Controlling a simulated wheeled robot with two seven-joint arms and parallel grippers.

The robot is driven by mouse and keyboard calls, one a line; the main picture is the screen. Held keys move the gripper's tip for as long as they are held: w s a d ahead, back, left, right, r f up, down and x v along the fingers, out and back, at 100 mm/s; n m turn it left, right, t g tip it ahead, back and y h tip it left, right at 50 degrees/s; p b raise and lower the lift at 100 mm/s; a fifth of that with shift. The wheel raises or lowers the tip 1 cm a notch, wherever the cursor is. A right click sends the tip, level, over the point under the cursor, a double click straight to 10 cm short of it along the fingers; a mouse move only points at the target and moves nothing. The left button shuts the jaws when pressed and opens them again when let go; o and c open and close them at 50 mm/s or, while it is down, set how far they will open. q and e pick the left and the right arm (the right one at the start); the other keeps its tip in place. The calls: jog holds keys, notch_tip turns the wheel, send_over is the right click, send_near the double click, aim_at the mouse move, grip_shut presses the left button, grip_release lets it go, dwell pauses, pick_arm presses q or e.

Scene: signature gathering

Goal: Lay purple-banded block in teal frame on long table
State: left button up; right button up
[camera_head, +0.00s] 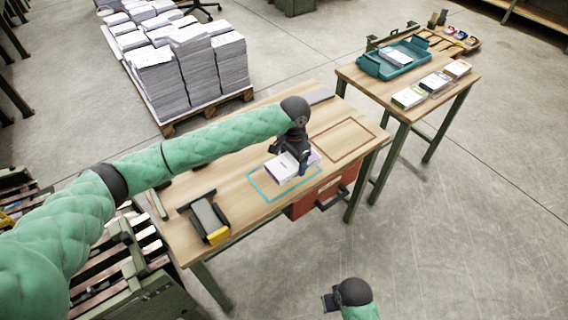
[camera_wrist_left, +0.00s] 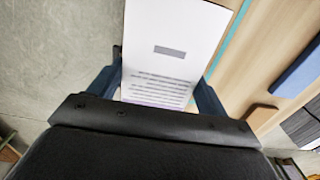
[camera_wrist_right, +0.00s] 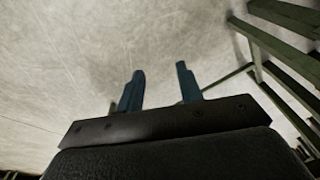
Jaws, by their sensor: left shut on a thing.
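The purple-banded block (camera_head: 283,167) is a white, paper-like stack with printed lines. A thin purple edge shows near the jaws in the left wrist view (camera_wrist_left: 160,104). My left gripper (camera_head: 291,152) is shut on it, a finger on each side. The block is over the teal frame (camera_head: 258,187), a thin outline on the long table (camera_head: 232,168). I cannot tell whether it touches the tabletop. The gripper hides part of the block and the frame's far edge. My right gripper (camera_head: 329,302) is empty and open, away from the table, as the right wrist view shows (camera_wrist_right: 158,85).
A brown-red frame (camera_head: 363,128) lies empty to the right. A red drawer (camera_head: 315,195) hangs below the front edge. A side table (camera_head: 432,98) holds a teal tray and several blocks.

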aim_at(284, 154)
pick_arm(q)
jog(key=w+a+f, duration=0.2)
jog(key=shift+w+a+p, duration=0.25)
jog(key=shift+a+p, duration=0.15)
jog(key=shift+s+f+p, duration=0.1)
jog(key=shift+f+p, duration=0.5)
jog(key=shift+f, duration=1.45)
pick_arm(e)
notch_tip(284, 154, down, 10)
jog(key=s, duration=0.1)
jog(key=shift+d+r, duration=0.2)
jog(key=shift+d, duration=0.2)
jog(key=shift+s, duration=0.1)
pick_arm(q)
jog(key=o, duration=1.1)
jog(key=shift+f, duration=0.1)
jog(key=shift+o, duration=0.2)
pick_arm(e)
jog(key=shift+f, duration=0.1)
pick_arm(q)
jog(key=shift+r, duration=0.35)
notch_tip(284, 154, up, 10)
jog(key=b, duration=0.3)
jog(key=shift+r, duration=0.75)
pick_arm(e)
notch_tip(284, 154, up, 13)
jog(key=shift+w+a, duration=0.45)
